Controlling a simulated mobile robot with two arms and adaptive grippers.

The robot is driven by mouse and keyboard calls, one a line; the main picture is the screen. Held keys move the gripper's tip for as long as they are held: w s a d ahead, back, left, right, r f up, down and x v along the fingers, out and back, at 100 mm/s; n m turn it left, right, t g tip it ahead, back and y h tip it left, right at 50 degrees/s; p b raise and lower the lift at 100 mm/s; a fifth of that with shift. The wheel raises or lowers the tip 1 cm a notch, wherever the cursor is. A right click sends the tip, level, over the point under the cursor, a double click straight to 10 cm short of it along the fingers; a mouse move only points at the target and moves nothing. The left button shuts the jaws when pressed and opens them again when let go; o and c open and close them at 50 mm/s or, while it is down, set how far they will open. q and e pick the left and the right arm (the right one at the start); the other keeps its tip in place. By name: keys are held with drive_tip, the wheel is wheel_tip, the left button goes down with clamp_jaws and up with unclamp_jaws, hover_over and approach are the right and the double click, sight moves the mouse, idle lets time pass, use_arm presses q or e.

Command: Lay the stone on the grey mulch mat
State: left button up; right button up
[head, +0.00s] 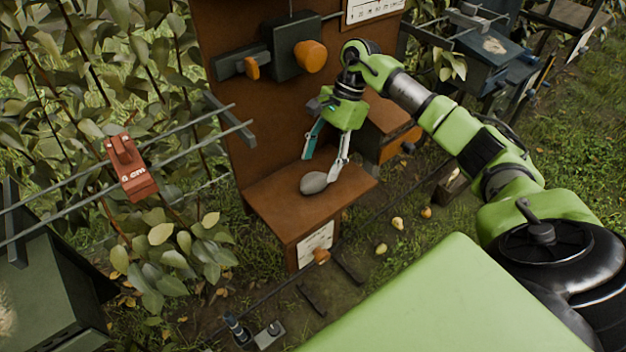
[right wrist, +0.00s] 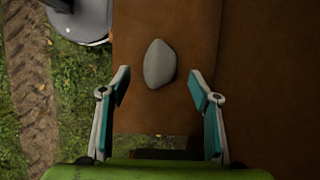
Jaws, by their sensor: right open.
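My right gripper (head: 320,168) is open and points down just above the stone, holding nothing. In the right wrist view, the stone (right wrist: 159,64) lies ahead of the open right gripper (right wrist: 160,75), between the lines of its two fingers, with gaps on both sides. I cannot make out the grey mulch mat in either view. My left gripper is not in view.
A brown upright panel (head: 222,100) with a dark box and orange knob (head: 310,56) rises behind the shelf. An orange-fronted box (head: 398,143) stands right of it. Rails with a red block (head: 132,170) run at left. Fallen pears (head: 397,223) lie on the grass.

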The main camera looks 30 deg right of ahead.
sight(315, 175)
drive_tip(key=p+x, duration=0.1)
drive_tip(key=x, duration=0.3)
drive_tip(key=shift+a, duration=0.1)
drive_tip(key=shift+a+f, duration=0.1)
drive_tip(key=shift+f, duration=0.35)
drive_tip(key=c, duration=1.4)
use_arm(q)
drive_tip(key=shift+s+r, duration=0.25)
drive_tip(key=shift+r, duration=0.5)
use_arm(e)
drive_tip(key=shift+c, duration=0.8)
drive_tip(key=shift+r, duration=0.2)
